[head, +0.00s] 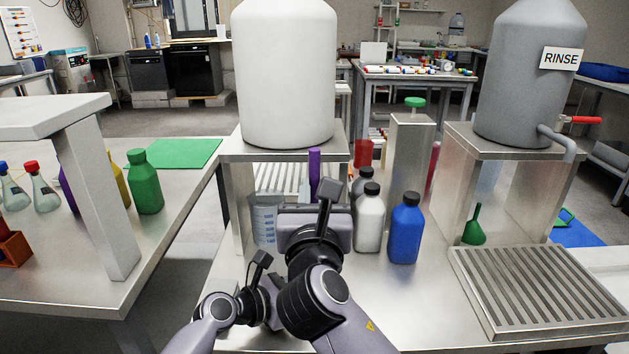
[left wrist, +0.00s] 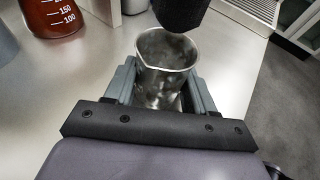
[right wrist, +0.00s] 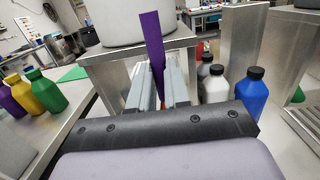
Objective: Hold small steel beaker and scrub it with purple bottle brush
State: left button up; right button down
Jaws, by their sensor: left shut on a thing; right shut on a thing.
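The small steel beaker (left wrist: 166,50) stands upright in the left wrist view, open end up. My left gripper (left wrist: 163,84) is shut on it, one finger on each side. In the head view my arms hide the beaker and the left fingers. My right gripper (right wrist: 159,84) is shut on the purple bottle brush (right wrist: 151,38), whose handle points up. The purple handle also shows above the right gripper in the head view (head: 314,174). In the left wrist view a dark cylinder (left wrist: 180,10) hangs just above the beaker's far rim; I cannot tell if it is the brush head.
White (head: 369,222) and blue (head: 404,232) bottles stand right of my right gripper. A clear graduated beaker (head: 265,222) stands left of it. A large white tank (head: 286,75) on a steel stand is behind.

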notch_tip(320, 180, down, 8)
jog(key=shift+r, duration=0.2)
dwell(0.6)
jog(key=shift+f, duration=0.8)
dwell(0.9)
jog(key=shift+d+r, duration=0.15)
